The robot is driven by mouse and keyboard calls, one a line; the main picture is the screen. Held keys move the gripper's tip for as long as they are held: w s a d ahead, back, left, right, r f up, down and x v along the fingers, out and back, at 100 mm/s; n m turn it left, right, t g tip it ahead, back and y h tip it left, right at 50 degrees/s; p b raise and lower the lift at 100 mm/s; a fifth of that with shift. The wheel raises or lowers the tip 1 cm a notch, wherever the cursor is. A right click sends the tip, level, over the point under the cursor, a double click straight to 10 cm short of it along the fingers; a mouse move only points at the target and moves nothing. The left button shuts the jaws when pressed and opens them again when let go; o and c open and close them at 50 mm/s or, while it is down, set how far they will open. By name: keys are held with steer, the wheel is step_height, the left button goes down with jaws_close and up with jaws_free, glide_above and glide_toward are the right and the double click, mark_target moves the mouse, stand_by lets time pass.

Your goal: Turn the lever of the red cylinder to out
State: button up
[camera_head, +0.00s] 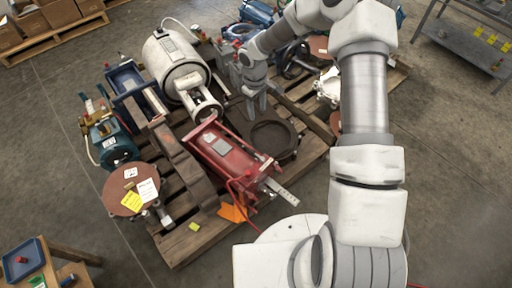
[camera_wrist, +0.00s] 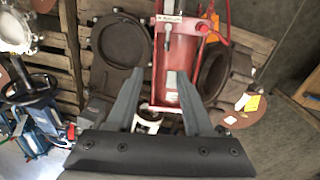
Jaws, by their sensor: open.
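The red cylinder (camera_head: 222,152) lies on the wooden pallet in the head view, a grey label on its side. A pale marked strip (camera_head: 283,192) sticks out at its near end. In the wrist view the cylinder (camera_wrist: 160,92) lies beyond the fingers. A pale lettered plate (camera_wrist: 169,18) crosses its far end, with a small grey part (camera_wrist: 167,36) beside it that may be the lever; its setting is too small to read. My gripper (camera_head: 254,108) is open and empty, above the pallet near the cylinder's back end. The fingers also show apart in the wrist view (camera_wrist: 160,73).
A white motor (camera_head: 175,65) stands behind, and a rusty disc (camera_head: 130,188) with notes at the left. A red hose loops at the cylinder's near end.

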steer(key=b, duration=0.1)
glide_toward(253, 151)
steer(key=shift+y, duration=0.4)
steer(key=f+b, duration=0.1)
steer(key=f, duration=0.1)
steer(key=f+b, duration=0.2)
steer(key=f, duration=0.1)
steer(key=f+b, duration=0.2)
steer(key=f, duration=0.1)
steer(key=shift+d+f, duration=0.25)
steer(key=shift+d, duration=0.05)
jaws_close()
steer(key=shift+w, duration=0.1)
stand_by(0.6)
